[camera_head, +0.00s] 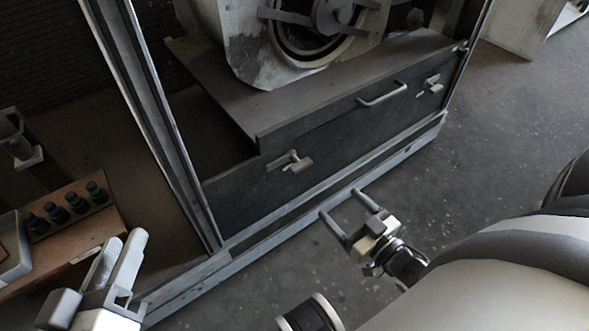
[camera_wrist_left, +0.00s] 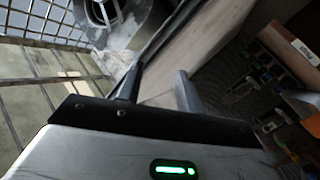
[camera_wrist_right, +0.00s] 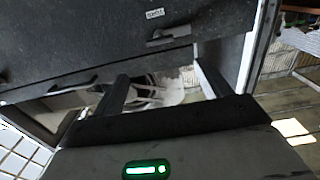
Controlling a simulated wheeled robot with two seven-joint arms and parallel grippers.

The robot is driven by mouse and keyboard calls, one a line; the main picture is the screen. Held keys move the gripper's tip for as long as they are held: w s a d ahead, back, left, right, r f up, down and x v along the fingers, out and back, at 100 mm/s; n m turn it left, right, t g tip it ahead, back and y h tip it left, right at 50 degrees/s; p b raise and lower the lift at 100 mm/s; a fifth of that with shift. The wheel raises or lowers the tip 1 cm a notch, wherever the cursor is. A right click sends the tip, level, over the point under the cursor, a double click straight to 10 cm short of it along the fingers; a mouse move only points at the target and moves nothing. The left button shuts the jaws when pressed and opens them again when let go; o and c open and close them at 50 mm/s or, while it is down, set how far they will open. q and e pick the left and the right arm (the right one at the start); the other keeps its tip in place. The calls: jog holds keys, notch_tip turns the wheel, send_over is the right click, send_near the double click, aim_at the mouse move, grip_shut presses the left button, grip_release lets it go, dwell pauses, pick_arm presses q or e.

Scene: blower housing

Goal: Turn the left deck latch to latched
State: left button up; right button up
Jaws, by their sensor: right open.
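The left deck latch (camera_head: 290,161) is a small grey metal latch near the left end of the dark deck front panel (camera_head: 340,135). Its lever lies roughly along the panel. It also shows in the right wrist view (camera_wrist_right: 170,34), above the fingers. My right gripper (camera_head: 341,203) is open and empty, apart from the panel, in front of and below the latch, with its fingers pointing toward the panel. My left gripper (camera_head: 125,242) is open and empty at the lower left, outside the frame post and far from the latch.
A bar handle (camera_head: 382,93) and a second latch (camera_head: 431,86) are further right on the panel. The blower housing (camera_head: 300,45) stands on the deck above. A metal frame post (camera_head: 165,120) rises left of the panel. A rack of bottles (camera_head: 70,205) is at the left.

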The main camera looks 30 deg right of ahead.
jog(key=w, duration=0.1)
jog(key=b, duration=0.3)
send_near(304, 168)
jog(key=w, duration=0.5)
jog(key=w+b, duration=0.1)
jog(key=w, duration=0.1)
jog(key=w+b, duration=0.1)
jog(key=w, duration=0.2)
jog(key=shift+w+a, duration=0.1)
jog(key=shift+a, duration=0.3)
jog(key=shift+w, duration=0.45)
pick_arm(q)
notch_tip(304, 168, up, 9)
jog(key=w+m+t+h, duration=0.1)
jog(key=m+t+h, duration=0.3)
jog(key=m, duration=0.2)
jog(key=shift+w+a+f+t, duration=0.2)
jog(key=shift+w+a+t, duration=0.2)
jog(key=shift+a, duration=0.05)
pick_arm(e)
jog(key=c, duration=1.4)
